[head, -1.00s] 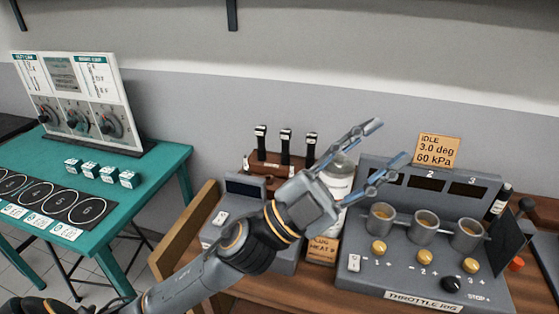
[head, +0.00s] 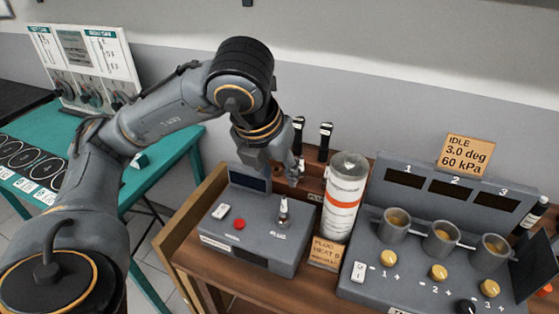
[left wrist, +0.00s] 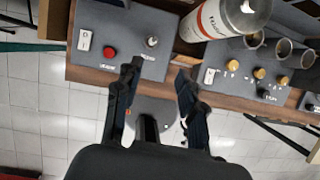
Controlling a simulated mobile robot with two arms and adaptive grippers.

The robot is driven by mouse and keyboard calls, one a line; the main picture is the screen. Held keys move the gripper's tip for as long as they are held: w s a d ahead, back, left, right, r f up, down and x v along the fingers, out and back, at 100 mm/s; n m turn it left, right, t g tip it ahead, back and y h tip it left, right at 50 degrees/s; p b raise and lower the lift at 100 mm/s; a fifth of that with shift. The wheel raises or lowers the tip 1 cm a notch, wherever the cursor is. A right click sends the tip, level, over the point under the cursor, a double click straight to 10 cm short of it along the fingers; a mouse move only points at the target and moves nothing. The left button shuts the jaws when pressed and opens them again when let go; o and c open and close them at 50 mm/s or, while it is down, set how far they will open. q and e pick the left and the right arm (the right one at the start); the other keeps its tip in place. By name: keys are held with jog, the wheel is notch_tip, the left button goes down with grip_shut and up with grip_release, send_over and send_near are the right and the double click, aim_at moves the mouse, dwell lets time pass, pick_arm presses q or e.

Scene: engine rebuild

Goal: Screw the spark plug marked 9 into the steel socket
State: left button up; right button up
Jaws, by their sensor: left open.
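A small upright metal piece with a pale top (head: 283,209), like a spark plug in a steel socket, stands on the grey box (head: 218,236) beside its PLUG label; no 9 is readable on it. The piece also shows from above in the left wrist view (left wrist: 152,42). My left gripper (head: 287,172) points down behind the box near the brown rack, its fingers partly hidden. In the left wrist view my left gripper (left wrist: 158,70) has its two fingers apart with nothing visible between them. My right gripper is out of view.
A white bottle with an orange band (head: 347,190) stands right of the box, behind a PLUG HEAT card (head: 325,253). Black-topped handles (head: 326,138) rise from the brown rack (head: 312,184). The throttle rig (head: 412,262) stands at right. A red button (head: 239,224) sits on the box.

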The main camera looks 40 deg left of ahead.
aim_at(284, 196)
pick_arm(q)
jog(key=x, duration=0.4)
jog(key=a+p+x, duration=0.1)
jog(key=x, duration=0.8)
jog(key=shift+w+a+f, duration=0.1)
jog(key=shift+a+f, duration=0.05)
jog(key=shift+f, duration=0.05)
